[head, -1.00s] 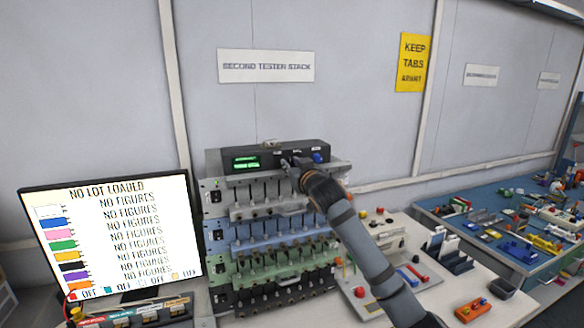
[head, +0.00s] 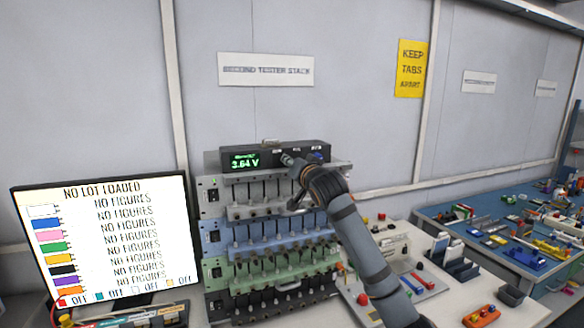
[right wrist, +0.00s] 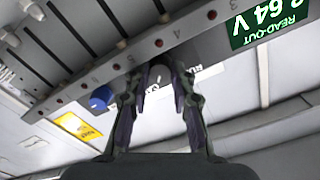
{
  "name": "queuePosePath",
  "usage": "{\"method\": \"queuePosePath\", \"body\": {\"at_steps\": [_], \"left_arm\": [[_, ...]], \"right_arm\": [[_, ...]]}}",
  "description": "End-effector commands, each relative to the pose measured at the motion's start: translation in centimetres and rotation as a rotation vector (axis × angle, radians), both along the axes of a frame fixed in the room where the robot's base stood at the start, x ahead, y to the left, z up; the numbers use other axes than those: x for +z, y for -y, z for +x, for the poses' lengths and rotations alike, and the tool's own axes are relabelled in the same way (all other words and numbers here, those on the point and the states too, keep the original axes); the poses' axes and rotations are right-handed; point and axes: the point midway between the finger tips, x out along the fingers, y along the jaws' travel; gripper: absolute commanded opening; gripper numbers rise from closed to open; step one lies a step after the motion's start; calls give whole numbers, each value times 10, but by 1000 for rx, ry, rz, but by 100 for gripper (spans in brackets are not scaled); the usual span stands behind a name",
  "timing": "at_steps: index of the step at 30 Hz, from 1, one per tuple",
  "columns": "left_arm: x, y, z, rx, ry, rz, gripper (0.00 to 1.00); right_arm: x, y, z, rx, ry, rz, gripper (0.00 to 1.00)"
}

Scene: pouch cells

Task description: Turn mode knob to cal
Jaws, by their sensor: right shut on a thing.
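The black meter box (head: 228,150) sits on top of the tester stack. Its green read-out (head: 245,161) shows 3.64 V in the head view and also shows upside down in the right wrist view (right wrist: 268,20). My right gripper (head: 287,160) is at the meter's front. In the right wrist view its two fingers (right wrist: 158,75) are closed around a grey knob (right wrist: 160,73). A white label beside the fingers is partly hidden, so I cannot read which mode the knob points to. A blue knob (right wrist: 100,98) is beside the gripper. My left gripper is not in view.
The tester stack (head: 213,215) has grey, blue and green rows of clips below the meter. A monitor (head: 100,250) stands at left. A numbered metal rail (right wrist: 135,50) runs close to my fingers. A blue bench (head: 470,235) with scattered parts is at right.

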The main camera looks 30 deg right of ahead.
Motion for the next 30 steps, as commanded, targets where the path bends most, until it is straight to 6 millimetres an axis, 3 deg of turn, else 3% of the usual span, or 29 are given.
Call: {"method": "queuePosePath", "body": {"at_steps": [16,17,21,30], "left_arm": [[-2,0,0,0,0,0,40],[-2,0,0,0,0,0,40],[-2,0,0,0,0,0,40],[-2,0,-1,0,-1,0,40]], "right_arm": [[0,0,0,0,5,26,0],[0,0,0,0,5,26,27],[0,0,0,0,5,25,46],[-1,0,0,-1,3,25,47]]}}
